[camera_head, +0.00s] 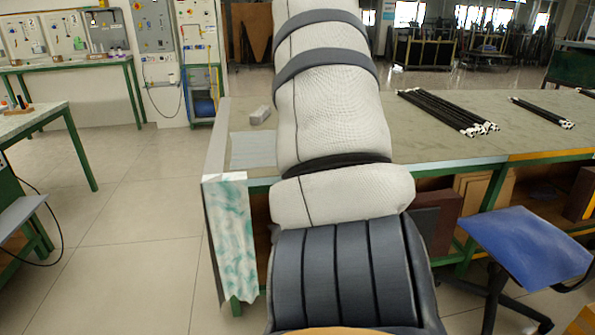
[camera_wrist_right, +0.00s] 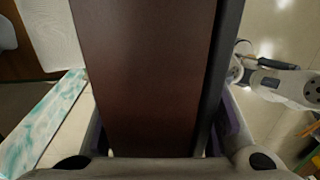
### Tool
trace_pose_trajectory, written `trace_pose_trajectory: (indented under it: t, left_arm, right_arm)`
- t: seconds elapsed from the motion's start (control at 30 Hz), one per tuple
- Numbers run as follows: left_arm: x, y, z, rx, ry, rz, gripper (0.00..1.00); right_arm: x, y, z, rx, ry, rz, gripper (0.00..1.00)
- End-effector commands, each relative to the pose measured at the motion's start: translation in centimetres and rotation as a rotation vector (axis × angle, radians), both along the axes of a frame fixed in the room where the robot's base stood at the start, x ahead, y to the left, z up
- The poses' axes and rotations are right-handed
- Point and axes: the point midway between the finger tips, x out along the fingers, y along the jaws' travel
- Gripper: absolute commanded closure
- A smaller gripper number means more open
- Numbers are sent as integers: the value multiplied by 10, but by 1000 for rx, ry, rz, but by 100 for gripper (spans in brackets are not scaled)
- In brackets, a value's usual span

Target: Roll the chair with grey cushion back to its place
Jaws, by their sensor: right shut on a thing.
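In the wrist view a dark brown panel (camera_wrist_right: 140,80) with a dark grey layer (camera_wrist_right: 222,60) along its right side fills the middle. It looks like the wooden back of the chair with its grey cushion; the seat and base are not visible there. My right gripper (camera_wrist_right: 160,150) is shut on this panel, one finger on each side. In the head view my arm covers the middle and its gripper is hidden. A brown and dark grey piece shows beside the arm, below the table edge; I cannot tell if it is the chair. My left gripper does not show.
The long table (camera_head: 480,150) carries black rods (camera_head: 445,110), more rods (camera_head: 541,112) and a small grey block (camera_head: 260,115). A teal-marbled sheet (camera_head: 235,240) hangs at its left corner. A blue chair (camera_head: 525,245) stands at right. The floor at left (camera_head: 140,220) is clear.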

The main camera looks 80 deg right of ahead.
Motion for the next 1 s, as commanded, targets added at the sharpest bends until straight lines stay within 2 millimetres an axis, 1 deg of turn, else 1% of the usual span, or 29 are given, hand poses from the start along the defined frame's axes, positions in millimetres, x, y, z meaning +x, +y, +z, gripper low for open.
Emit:
trace_pose_trajectory:
  t: [0.1,0.2,0.3,0.57,0.67,1.0]
  left_arm:
    - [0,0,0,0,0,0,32]
    - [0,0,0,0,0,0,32]
    - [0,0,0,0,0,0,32]
    - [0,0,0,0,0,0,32]
    - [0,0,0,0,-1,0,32]
    - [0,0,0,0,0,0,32]
  right_arm:
    - [-14,-13,0,-3,2,-3,100]
    - [-23,-21,0,-3,2,-3,100]
    - [-26,-24,0,-3,1,0,100]
    - [-27,-25,0,-2,0,1,100]
    - [-36,-34,0,-4,1,-2,100]
    - [-77,-71,0,-6,4,-1,100]
